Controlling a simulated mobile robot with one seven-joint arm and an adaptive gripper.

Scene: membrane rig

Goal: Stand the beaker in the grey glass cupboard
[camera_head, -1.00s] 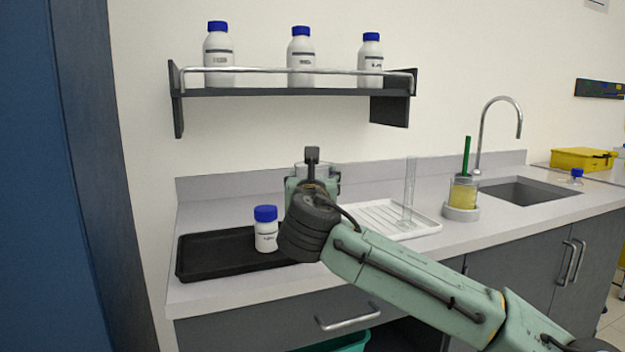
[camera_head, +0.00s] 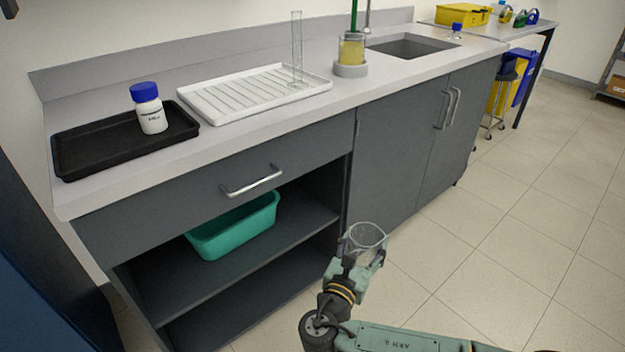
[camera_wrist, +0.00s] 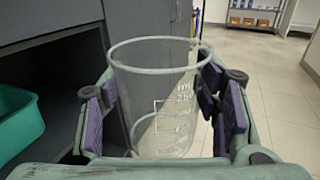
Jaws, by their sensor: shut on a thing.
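The clear glass beaker (camera_head: 364,240) is upright in my gripper (camera_head: 358,262), low in front of the grey cabinets. In the wrist view the beaker (camera_wrist: 160,95) stands between the purple finger pads of my gripper (camera_wrist: 165,110), which is shut on it; its rim is up and empty. The grey cupboard (camera_head: 350,165) under the bench has a drawer at its top left and open shelves below, with closed double doors to the right. My gripper is in front of the divider between the shelves and the doors. I cannot tell which part is the glass cupboard.
A teal tub (camera_head: 235,228) sits on the upper open shelf (camera_head: 165,275). On the bench are a black tray (camera_head: 85,150) with a blue-capped bottle (camera_head: 149,108), a white drying rack (camera_head: 225,92) with a glass cylinder, and a beaker of yellow liquid (camera_head: 352,50). The floor (camera_head: 500,240) at right is clear.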

